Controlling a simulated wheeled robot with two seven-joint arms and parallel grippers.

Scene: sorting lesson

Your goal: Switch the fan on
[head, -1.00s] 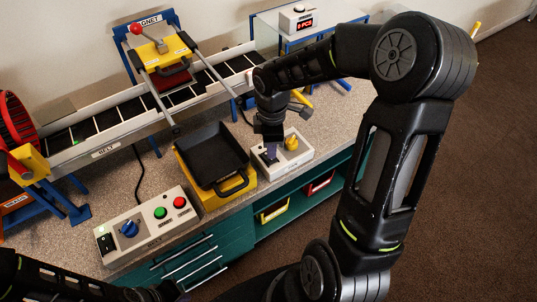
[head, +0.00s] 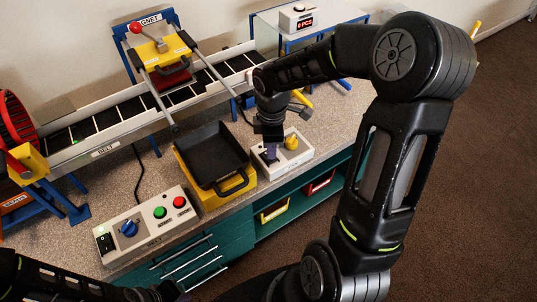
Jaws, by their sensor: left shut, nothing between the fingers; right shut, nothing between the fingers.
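A small white control box (head: 296,155) with a yellow knob (head: 291,142) stands on the bench right of the black tray. A small purple part (head: 271,152) shows at its left side, and I cannot tell whether it is a switch lever. My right gripper (head: 269,136) points down just above that side, shut and empty; it hides part of the box, and I cannot tell whether it touches. A round red caged thing (head: 14,122) at the left edge may be the fan; it is cut off by the frame. My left gripper (head: 158,291) is shut and empty at the bottom edge, partly cut off.
A black tray on a yellow base (head: 213,193) stands left of the white box. A larger panel (head: 150,222) has a blue knob and green and red buttons. The belt conveyor (head: 105,152), with the magnet frame (head: 143,35) over it, runs behind. Drawers (head: 185,256) are below.

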